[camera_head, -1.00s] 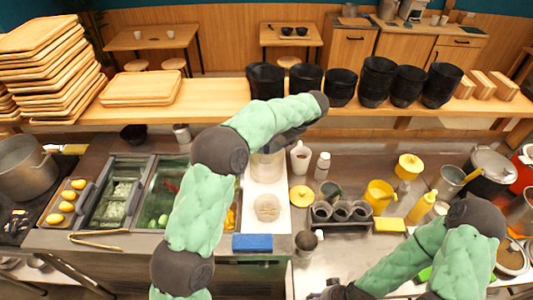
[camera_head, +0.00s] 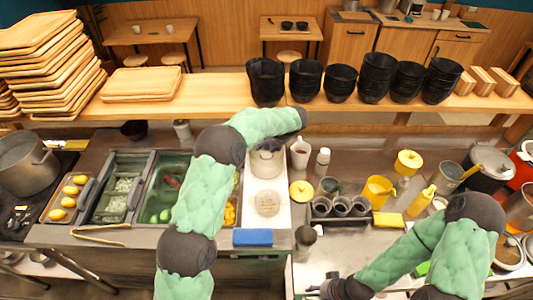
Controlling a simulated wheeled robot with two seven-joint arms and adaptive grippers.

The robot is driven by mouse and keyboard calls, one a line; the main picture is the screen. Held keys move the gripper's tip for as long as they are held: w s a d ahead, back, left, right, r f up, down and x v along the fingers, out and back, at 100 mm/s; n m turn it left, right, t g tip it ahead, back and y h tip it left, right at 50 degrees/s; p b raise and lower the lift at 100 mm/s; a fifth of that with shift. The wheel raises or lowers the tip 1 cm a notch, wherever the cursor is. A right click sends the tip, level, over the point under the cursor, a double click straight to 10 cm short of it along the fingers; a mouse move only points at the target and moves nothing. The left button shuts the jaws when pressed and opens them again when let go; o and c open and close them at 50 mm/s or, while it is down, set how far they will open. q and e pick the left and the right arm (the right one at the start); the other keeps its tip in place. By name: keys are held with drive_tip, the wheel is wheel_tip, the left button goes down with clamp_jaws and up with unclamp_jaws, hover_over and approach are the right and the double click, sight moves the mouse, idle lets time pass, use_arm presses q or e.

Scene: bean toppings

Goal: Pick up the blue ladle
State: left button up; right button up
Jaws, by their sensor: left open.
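I cannot make out a blue ladle in this view. My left arm reaches up over the counter from the bottom. My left gripper (camera_head: 272,139) is open above the pale round container (camera_head: 267,161) on the white strip, partly hidden by the forearm. I cannot tell whether it touches the container. My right gripper (camera_head: 328,288) is low at the bottom edge, dark and small, and its fingers cannot be read.
A blue block (camera_head: 252,237) lies on the front edge of the counter. Food bins (camera_head: 113,197) are left of my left arm. A white jug (camera_head: 300,153) and a holder with several cups (camera_head: 340,209) stand to the right. Black bowls (camera_head: 304,80) line the shelf behind.

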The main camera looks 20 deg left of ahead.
use_arm(q)
clamp_jaws()
drive_tip(key=shift+r, duration=0.15)
wheel_tip(320, 180, up, 10)
drive_tip(key=shift+f+b, duration=0.1)
drive_tip(key=shift+b, duration=0.2)
idle(0.5)
